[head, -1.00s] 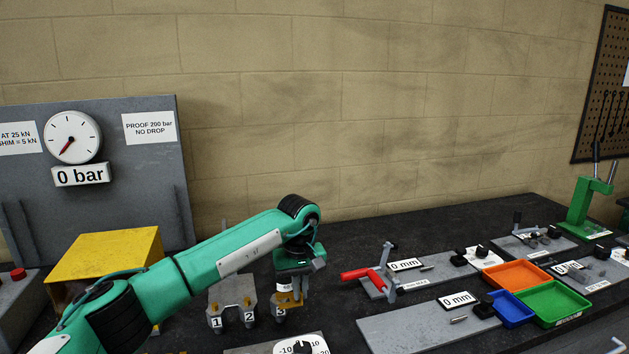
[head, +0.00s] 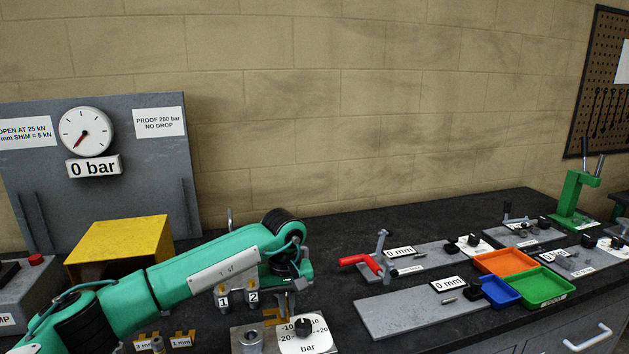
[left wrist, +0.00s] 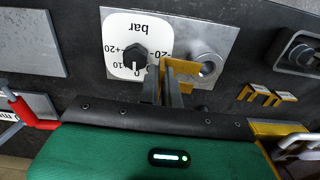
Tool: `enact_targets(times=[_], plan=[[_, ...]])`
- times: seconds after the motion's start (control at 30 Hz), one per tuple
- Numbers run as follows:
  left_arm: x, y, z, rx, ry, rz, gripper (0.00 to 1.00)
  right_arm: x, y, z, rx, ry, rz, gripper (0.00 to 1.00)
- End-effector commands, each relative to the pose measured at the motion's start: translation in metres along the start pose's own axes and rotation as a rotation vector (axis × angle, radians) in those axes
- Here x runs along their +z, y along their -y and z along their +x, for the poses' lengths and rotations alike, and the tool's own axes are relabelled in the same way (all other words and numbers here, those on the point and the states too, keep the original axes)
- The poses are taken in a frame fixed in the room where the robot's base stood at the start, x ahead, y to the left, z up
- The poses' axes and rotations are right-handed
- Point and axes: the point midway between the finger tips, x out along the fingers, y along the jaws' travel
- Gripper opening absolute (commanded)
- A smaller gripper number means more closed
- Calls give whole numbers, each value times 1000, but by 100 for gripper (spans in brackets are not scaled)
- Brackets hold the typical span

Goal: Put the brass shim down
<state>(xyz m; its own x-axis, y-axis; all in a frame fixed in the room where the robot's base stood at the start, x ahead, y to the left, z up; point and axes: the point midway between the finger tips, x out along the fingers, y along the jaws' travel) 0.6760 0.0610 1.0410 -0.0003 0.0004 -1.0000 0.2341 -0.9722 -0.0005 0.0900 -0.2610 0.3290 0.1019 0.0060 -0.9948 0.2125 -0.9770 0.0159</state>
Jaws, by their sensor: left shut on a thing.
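My left gripper (head: 285,303) is shut on the brass shim (head: 274,318), a small notched yellow plate. It hangs in front of the grey numbered block (head: 237,291), over the plate with the bar knob (head: 303,327). In the left wrist view the fingers (left wrist: 166,92) hold the shim (left wrist: 180,72) beside the knob's white dial; a gap to the plate cannot be judged. Two other brass shims, labelled 3 mm (head: 143,343) and 1 mm (head: 182,339), lie at the front left; they also show in the left wrist view (left wrist: 266,95). My right gripper is not in view.
A round grey socket (head: 251,341) stands on the plate left of the knob. A yellow box (head: 120,247) is behind my left arm. A red-handled crank (head: 362,262) and orange (head: 504,262), blue and green trays stand right.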

Motion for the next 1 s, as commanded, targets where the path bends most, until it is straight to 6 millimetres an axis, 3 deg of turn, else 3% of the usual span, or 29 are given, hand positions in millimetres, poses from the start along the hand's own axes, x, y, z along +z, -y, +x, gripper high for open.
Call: enact_targets(times=[0.27,0.7,0.9,1.0], plan=[[43,51,20,-2,0,56,0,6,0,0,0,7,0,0],[145,164,64,-2,3,189,0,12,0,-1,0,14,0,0],[176,198,78,-1,2,232,0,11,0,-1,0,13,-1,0],[179,199,79,3,2,238,0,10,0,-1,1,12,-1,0]])
